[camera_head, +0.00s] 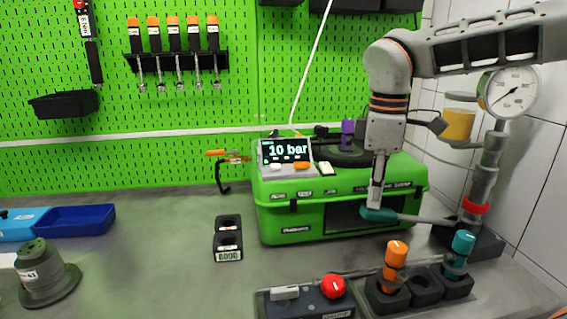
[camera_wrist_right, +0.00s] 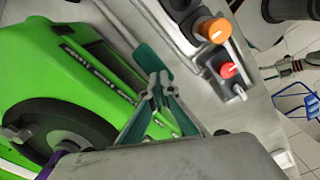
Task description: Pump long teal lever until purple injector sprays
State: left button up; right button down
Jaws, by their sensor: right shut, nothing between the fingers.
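The long lever has a teal grip (camera_head: 372,214) at its left end and a grey rod running right to the pump column (camera_head: 483,175). It lies nearly level in front of the green case. My right gripper (camera_head: 377,205) points down from above, its shut, empty fingertips at the teal grip; whether they touch it is unclear. In the wrist view, the shut fingertips (camera_wrist_right: 160,88) are close to the teal grip (camera_wrist_right: 151,58). The purple injector (camera_head: 347,132) stands upright on the case, left of my right arm. No spray is visible. My left gripper is out of view.
The display (camera_head: 285,152) reads 10 bar. A round gauge (camera_head: 510,92) tops the column beside an amber cup (camera_head: 458,124).

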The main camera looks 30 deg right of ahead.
aim_at(369, 218)
jog(key=shift+a+f+b, duration=0.1)
jog(key=shift+f+b, duration=0.55)
jog(key=shift+f, duration=0.55)
jog(key=shift+w+a+f+b, duration=0.1)
jog(key=shift+f+b, duration=0.4)
jog(key=shift+f, duration=0.35)
jog(key=shift+f+b, duration=0.35)
jog(key=shift+f, duration=0.25)
jog(key=shift+a+f, duration=0.1)
jog(key=shift+f, duration=0.3)
jog(key=shift+d+r+p, duration=0.2)
jog(key=shift+r, duration=1.55)
jog(key=shift+d+r+p, duration=0.2)
jog(key=shift+r, duration=1.5)
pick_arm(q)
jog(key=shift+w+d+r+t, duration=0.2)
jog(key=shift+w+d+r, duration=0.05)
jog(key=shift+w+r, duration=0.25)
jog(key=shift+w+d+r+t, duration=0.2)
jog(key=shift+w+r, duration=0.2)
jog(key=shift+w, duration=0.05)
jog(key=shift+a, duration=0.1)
